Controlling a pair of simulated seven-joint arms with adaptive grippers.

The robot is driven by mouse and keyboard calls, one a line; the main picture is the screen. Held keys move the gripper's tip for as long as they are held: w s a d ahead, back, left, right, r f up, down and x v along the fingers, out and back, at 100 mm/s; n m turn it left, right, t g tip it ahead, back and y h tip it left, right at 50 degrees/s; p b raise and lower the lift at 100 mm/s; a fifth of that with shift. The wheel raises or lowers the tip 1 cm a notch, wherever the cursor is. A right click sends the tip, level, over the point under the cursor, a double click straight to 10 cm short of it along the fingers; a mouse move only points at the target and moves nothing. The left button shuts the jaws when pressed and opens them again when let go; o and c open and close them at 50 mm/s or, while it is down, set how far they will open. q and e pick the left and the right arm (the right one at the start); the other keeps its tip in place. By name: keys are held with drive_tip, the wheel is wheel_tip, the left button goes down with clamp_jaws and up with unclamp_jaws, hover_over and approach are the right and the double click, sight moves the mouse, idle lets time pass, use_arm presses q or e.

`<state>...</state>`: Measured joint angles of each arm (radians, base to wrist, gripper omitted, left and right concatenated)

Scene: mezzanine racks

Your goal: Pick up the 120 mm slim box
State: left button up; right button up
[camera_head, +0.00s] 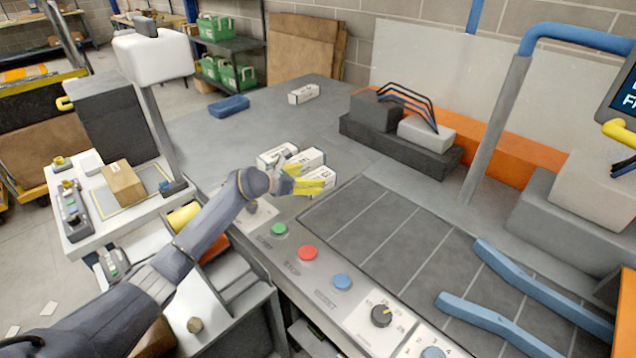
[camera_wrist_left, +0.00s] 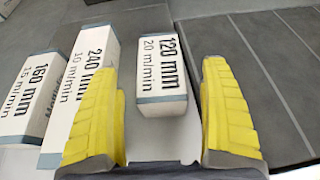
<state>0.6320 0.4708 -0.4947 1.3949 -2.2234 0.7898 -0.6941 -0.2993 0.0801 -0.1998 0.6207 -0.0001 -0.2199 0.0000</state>
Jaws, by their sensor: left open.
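The 120 mm slim box (camera_wrist_left: 162,75) is white with grey ends and reads "120 mm, 20 m/min" in the left wrist view. It lies between the lines of my left gripper's (camera_wrist_left: 159,68) two yellow fingers, which are apart; I cannot tell how deep it sits between them. In the head view my left gripper (camera_head: 308,180) is over the near end of the box group and partly hides the 120 mm box (camera_head: 322,174). A longer 240 mm box (camera_wrist_left: 88,85) lies to its left, and a 160 mm box (camera_wrist_left: 22,98) farther left. My right gripper is not in view.
A dark panelled surface (camera_head: 385,235) lies right of the boxes. Green, red and blue buttons (camera_head: 307,252) line the near edge. Another white box (camera_head: 303,94) and a blue tray (camera_head: 229,106) stand farther back. Bare grey table (camera_head: 240,135) lies behind the group.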

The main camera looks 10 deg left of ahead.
sight(315, 177)
use_arm(q)
drive_tip(key=shift+x, duration=2.35)
drive_tip(key=c, duration=1.5)
